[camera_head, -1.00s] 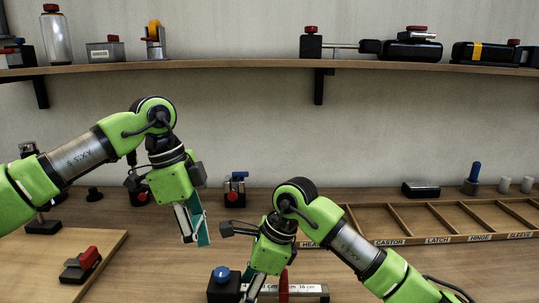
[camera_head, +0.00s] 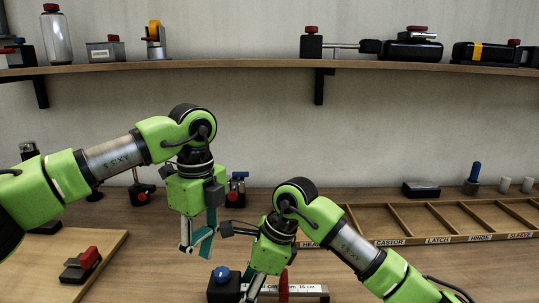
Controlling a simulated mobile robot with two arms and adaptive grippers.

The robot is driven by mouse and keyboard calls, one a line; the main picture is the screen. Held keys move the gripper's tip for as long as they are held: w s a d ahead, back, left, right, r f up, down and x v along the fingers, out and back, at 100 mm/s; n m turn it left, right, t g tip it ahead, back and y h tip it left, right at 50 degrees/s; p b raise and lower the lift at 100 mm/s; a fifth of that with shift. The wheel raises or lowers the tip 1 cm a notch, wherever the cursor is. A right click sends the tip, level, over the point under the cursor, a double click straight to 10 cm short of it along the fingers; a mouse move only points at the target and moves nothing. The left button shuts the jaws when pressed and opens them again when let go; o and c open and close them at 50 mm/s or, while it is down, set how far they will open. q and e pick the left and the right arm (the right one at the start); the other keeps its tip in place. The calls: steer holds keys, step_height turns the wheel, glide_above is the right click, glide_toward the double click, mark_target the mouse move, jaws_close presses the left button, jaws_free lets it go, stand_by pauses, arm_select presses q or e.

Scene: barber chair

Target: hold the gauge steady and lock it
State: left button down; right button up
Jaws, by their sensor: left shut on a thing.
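What looks like the gauge (camera_head: 308,289) is a bar with a white scale label reading partly "16 cm", at the bottom edge. A black block with a blue knob (camera_head: 221,275) stands at its left end. My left gripper (camera_head: 197,248) points down above and left of the gauge, apart from it. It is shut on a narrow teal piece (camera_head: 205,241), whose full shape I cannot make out. My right gripper (camera_head: 267,290) is low over the gauge and hides part of it. A red upright part (camera_head: 283,288) shows beside it. Whether its jaws are shut I cannot tell.
A wooden board with a red-topped clamp (camera_head: 82,265) lies at the left. A labelled compartment tray (camera_head: 415,243) lies at the right. Small clamps (camera_head: 237,190) stand behind my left gripper. A shelf (camera_head: 250,67) with bottles and devices runs above.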

mark_target(222, 276)
arm_select(q)
steer(key=shift+f, duration=1.85)
steer(key=shift+s+d, duration=0.1)
steer(key=shift+d, duration=0.6)
steer(key=shift+w+d, duration=0.1)
steer(key=shift+w, duration=0.2)
steer(key=shift+w+d, duration=0.15)
steer(key=shift+w, duration=0.15)
steer(key=shift+w+d+f, duration=0.1)
steer(key=shift+d, duration=0.05)
steer(key=shift+w, duration=0.15)
